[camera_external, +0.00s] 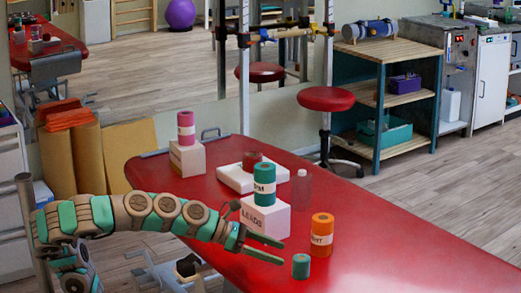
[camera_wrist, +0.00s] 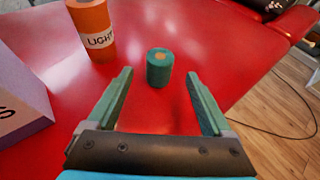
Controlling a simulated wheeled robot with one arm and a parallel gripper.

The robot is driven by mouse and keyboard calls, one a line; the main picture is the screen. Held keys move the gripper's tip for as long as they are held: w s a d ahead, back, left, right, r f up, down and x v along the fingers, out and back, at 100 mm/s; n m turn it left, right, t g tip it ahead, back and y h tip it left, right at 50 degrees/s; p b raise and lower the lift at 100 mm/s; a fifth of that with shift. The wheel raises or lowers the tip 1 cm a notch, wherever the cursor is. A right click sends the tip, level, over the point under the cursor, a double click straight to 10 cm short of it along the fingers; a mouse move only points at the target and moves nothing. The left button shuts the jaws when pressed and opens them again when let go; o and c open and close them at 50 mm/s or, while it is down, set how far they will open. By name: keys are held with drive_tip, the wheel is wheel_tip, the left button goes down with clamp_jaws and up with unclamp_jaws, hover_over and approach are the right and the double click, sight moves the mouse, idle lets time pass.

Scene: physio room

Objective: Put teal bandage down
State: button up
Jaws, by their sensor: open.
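A small teal bandage roll (camera_external: 301,266) stands upright on the red treatment table (camera_external: 400,240), near its front edge. In the wrist view the teal bandage (camera_wrist: 159,70) shows an orange-brown core on top. My gripper (camera_external: 280,252) is open and empty, low over the table, with its fingers pointing at the roll. In the wrist view the roll appears just beyond and between the fingertips (camera_wrist: 160,86), with no contact visible. A larger teal roll (camera_external: 264,184) with a white label stands on a white box marked LEADS (camera_external: 266,217).
An orange roll labelled LIGHT (camera_wrist: 93,30) stands close by, left of the teal bandage in the wrist view. A clear bottle (camera_external: 301,189), a white block (camera_external: 236,179) with a red roll (camera_external: 252,161), and a pink roll (camera_external: 186,128) on a box stand farther back. The table's right part is clear.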

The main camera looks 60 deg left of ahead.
drive_tip(key=shift+v, duration=0.85)
drive_tip(key=shift+r, duration=0.1)
